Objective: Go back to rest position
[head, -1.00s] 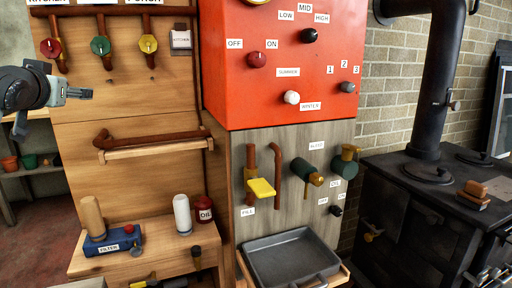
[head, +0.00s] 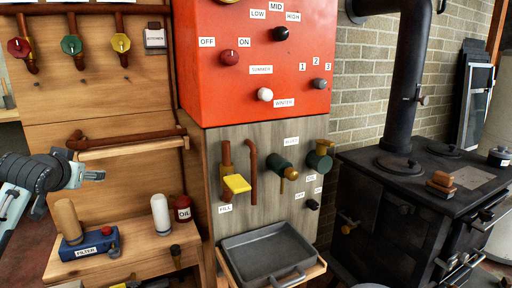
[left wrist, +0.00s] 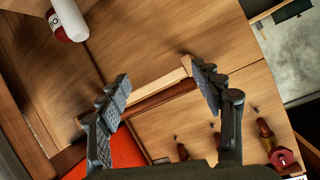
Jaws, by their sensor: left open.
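My left gripper (head: 88,174) is in the head view at the left, in front of the wooden panel, below the wooden rail shelf (head: 130,148) and above the blue filter block (head: 88,245). In the left wrist view its two fingers (left wrist: 165,88) are spread apart with nothing held between them. The rail shelf shows beyond the fingers in that view. My right gripper is in neither view.
A white cylinder (head: 161,214) and a red oil can (head: 182,208) stand on the lower wooden shelf. A red control panel (head: 250,60), a grey tray (head: 270,256) and a black stove (head: 400,200) are to the right.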

